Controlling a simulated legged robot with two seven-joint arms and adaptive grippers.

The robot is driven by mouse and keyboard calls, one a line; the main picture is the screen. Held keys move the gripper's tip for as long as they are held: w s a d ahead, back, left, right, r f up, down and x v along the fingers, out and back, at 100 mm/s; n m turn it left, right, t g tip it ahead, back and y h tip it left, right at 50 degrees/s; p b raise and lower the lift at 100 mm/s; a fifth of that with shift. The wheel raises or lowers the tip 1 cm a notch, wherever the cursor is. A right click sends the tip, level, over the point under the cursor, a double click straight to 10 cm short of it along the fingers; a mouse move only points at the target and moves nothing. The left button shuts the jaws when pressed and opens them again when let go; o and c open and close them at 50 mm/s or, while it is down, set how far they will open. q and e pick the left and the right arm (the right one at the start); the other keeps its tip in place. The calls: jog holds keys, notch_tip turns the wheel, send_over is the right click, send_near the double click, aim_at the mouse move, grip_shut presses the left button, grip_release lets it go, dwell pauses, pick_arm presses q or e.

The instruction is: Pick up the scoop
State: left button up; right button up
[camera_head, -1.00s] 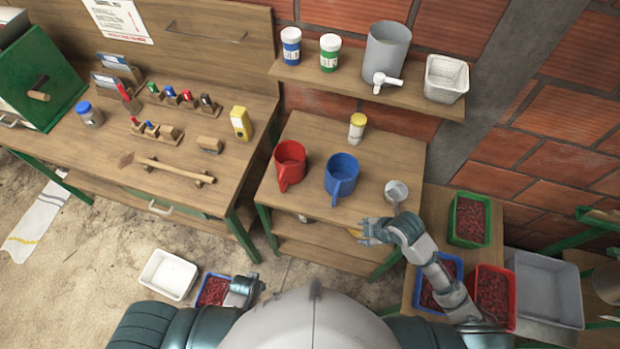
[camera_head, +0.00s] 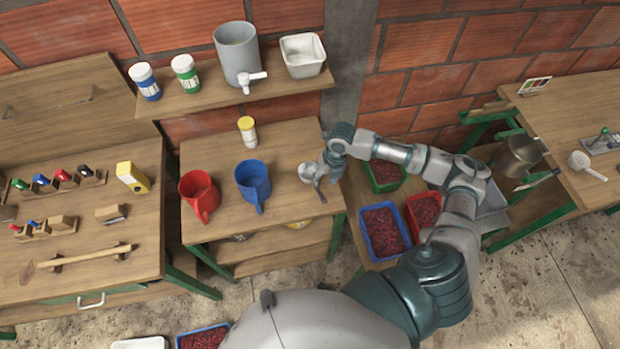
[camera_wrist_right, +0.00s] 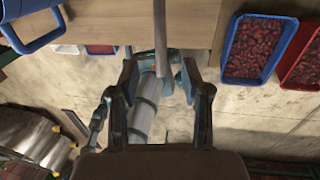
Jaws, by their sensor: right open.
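A metal scoop (camera_head: 308,173) lies on the small wooden table near its right edge, its handle pointing toward the front right. My right gripper (camera_head: 332,166) is beside the scoop, at the table's right edge. In the right wrist view my right gripper (camera_wrist_right: 160,82) is open, and the scoop's handle (camera_wrist_right: 160,35) shows between its fingers. I cannot tell whether they touch it. The scoop's bowl is out of the wrist view. My left gripper does not show clearly in the views now.
A blue pitcher (camera_head: 253,182) and a red pitcher (camera_head: 199,193) stand left of the scoop. A yellow-capped jar (camera_head: 247,130) stands behind. Blue (camera_head: 384,232) and red (camera_head: 424,213) crates of red fruit are to the right. Another scoop (camera_head: 585,164) lies on the far-right table.

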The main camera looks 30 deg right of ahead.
aim_at(321, 192)
notch_tip(321, 192, down, 4)
jog(key=shift+a+f, duration=0.1)
jog(key=shift+w+a+f+p, duration=0.1)
jog(key=shift+a+f+p, duration=0.15)
jog(key=shift+f, duration=0.65)
jog(key=shift+a+f+p, duration=0.15)
jog(key=shift+a+f, duration=0.05)
jog(key=shift+f, duration=0.65)
jog(key=shift+w+a+f+p, duration=0.1)
jog(key=shift+a+f+p, duration=0.15)
jog(key=shift+f, duration=0.65)
jog(key=shift+s+d, duration=0.1)
jog(key=shift+d, duration=0.05)
grip_shut()
